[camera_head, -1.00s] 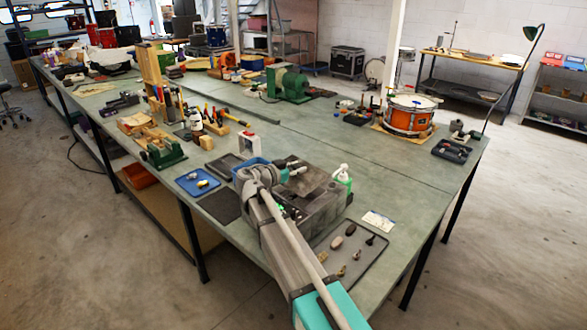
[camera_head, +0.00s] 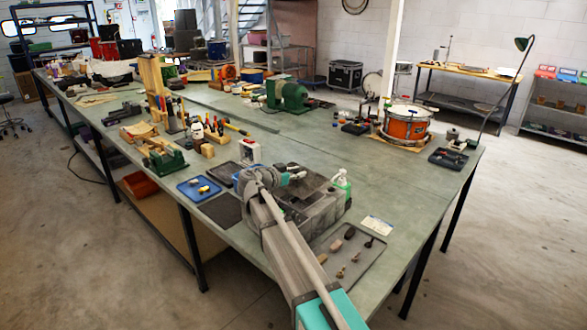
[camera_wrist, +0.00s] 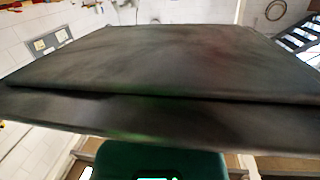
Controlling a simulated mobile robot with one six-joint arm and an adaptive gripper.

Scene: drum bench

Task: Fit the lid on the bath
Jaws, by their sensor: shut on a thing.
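The bath (camera_head: 325,212) is a dark grey box on the near part of the bench in the head view, partly hidden by my arm. The lid, a flat dark grey plate (camera_head: 312,181), shows over the bath's far side. My gripper (camera_head: 290,178) is shut on the lid, at its left side. The lid (camera_wrist: 165,65) fills most of the wrist view as a broad dark slab with a thick near edge. My fingertips are hidden there. I cannot tell whether the lid touches the bath rim.
A green-and-white bottle (camera_head: 341,183) stands close behind the bath on the right. A grey tray (camera_head: 362,262) with small parts lies at the near right. A blue tray (camera_head: 198,189) and a dark mat (camera_head: 222,211) lie left of it.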

